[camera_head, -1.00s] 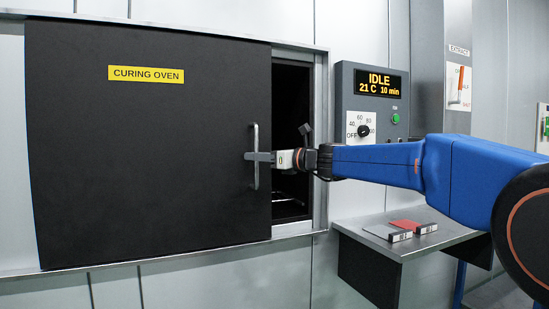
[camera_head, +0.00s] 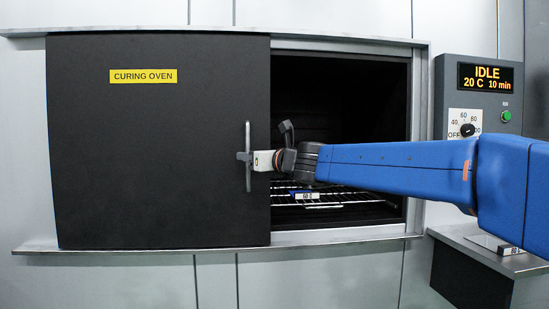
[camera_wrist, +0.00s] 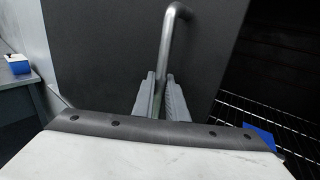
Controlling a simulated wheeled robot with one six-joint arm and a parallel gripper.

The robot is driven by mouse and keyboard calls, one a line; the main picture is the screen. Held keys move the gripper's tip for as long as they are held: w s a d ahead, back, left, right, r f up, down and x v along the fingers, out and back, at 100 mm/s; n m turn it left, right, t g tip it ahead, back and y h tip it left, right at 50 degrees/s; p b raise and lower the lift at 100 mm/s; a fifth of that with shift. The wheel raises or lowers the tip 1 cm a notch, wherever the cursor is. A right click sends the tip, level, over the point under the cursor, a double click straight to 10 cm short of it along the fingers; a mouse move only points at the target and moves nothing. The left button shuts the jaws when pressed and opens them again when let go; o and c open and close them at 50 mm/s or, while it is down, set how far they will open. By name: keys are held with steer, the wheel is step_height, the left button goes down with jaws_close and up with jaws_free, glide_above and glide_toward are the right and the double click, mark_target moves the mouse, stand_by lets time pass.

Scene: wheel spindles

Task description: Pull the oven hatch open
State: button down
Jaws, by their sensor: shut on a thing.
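The oven hatch (camera_head: 150,150) is a black sliding panel with a yellow "CURING OVEN" label, standing partly open to the left. Its vertical metal handle (camera_head: 248,134) is near its right edge. My gripper (camera_head: 246,157) is shut on the handle. In the wrist view the two fingers (camera_wrist: 159,97) sit on either side of the handle bar (camera_wrist: 172,40). The oven opening (camera_head: 345,110) shows to the right of the hatch, with a dark inside and a wire rack (camera_head: 345,194).
A small tagged blue item (camera_head: 304,194) lies on the rack. The control panel (camera_head: 480,100) reads IDLE, 20 C, 10 min. A metal side shelf (camera_head: 470,240) stands at the lower right, below the panel. Metal rails run above and below the hatch.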

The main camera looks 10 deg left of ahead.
mark_target(220, 155)
steer(key=a, duration=0.1)
steer(key=s+a, duration=0.1)
steer(key=a, duration=0.1)
steer(key=s+a, duration=0.1)
steer(key=a, duration=0.1)
steer(key=shift+a, duration=0.15)
steer(key=c, duration=2)
jaws_free()
steer(key=shift+c, duration=0.2)
steer(key=v, duration=1.7)
steer(key=shift+s, duration=0.1)
